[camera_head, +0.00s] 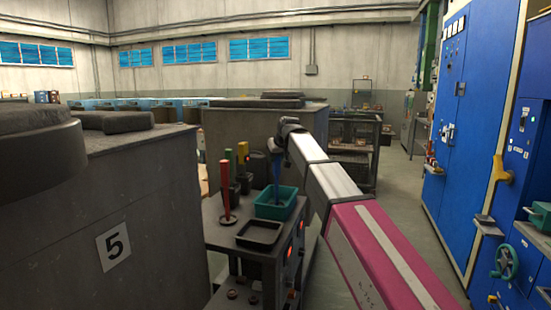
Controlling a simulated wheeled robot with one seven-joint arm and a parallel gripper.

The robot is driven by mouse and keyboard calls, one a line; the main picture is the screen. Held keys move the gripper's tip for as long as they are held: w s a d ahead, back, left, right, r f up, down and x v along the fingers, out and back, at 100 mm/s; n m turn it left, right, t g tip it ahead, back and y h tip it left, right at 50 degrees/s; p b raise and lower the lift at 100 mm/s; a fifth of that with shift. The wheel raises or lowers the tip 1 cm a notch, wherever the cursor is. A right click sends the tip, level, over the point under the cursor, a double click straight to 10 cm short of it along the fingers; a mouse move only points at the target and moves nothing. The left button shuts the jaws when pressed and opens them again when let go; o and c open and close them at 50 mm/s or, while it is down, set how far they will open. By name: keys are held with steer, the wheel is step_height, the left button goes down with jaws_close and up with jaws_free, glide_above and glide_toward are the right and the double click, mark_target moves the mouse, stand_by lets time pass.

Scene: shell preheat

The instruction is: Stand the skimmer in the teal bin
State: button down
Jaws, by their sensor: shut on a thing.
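The teal bin (274,212) stands on a dark cart in the camera_head view. My gripper (276,150) is above it, pointing down and shut on a blue upright tool (277,172), which appears to be the skimmer. The tool hangs roughly vertical, and its lower end reaches down to the bin's opening. The bin's near wall and the small size hide whether the tool touches the bin floor. The top of the tool is hidden in my gripper.
The dark cart (221,238) also holds a black tray (260,235) in front of the bin. A red upright tool (226,187) stands to the left, with green and yellow items (242,152) behind. A large grey block marked 5 (130,210) is close on the left.

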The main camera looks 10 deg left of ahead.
steer(key=c, duration=0.8)
jaws_free()
steer(key=shift+f, duration=0.1)
steer(key=shift+c, duration=0.2)
steer(key=v, duration=1.2)
steer(key=d+f+m+g+h, duration=0.1)
steer(key=d+f, duration=0.6)
steer(key=f, duration=0.3)
steer(key=s+d+f+m+h, duration=0.1)
steer(key=d+f+m, duration=0.1)
steer(key=d+f, duration=0.6)
steer(key=d+f+m+g+h, duration=0.1)
steer(key=d+f, duration=0.4)
steer(key=f, duration=0.7)
steer(key=s+d+f+m+g+h, duration=0.1)
steer(key=s+d+f+m+g, duration=0.1)
steer(key=s+d+f, duration=0.7)
steer(key=s+d+f+m+g+h, duration=0.1)
steer(key=s+d+f+m, duration=0.1)
steer(key=s+d+f, duration=0.7)
step_height(320, 180, down, 7)
steer(key=shift+s+d+f+g, duration=0.2)
steer(key=shift+d+g, duration=0.2)
steer(key=shift+d, duration=0.45)
